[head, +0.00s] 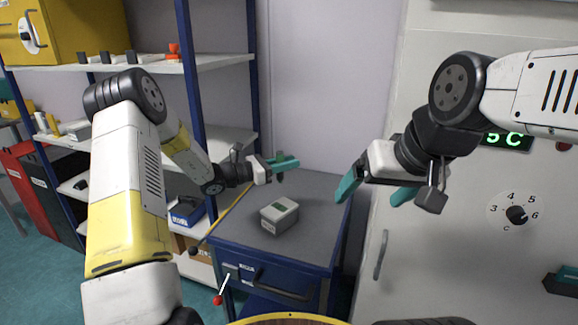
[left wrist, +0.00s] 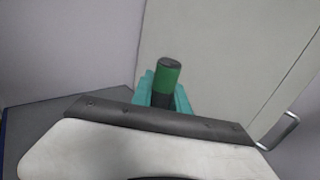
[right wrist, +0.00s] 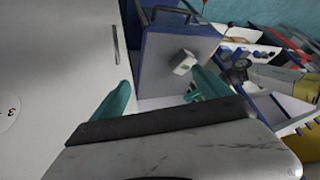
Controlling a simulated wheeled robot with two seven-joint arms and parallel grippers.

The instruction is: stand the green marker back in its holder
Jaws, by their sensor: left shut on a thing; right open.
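My left gripper (head: 284,165) is shut on the green marker (left wrist: 165,79), which stands up between the teal fingers in the left wrist view, its dark end at the top. In the head view the marker (head: 280,176) is small and dark, held above the cabinet top. Below it, apart, a small pale grey box (head: 280,219) with a green patch on top sits on the cabinet; it also shows in the right wrist view (right wrist: 183,61). I cannot tell whether this box is the holder. My right gripper (head: 375,192) is open and empty, to the right of the cabinet.
The grey cabinet top (head: 317,200) is clear around the box. A shelf rack (head: 185,100) with blue posts stands at the left. A large pale machine (head: 440,265) with a dial and a green display stands at the right, close to my right arm.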

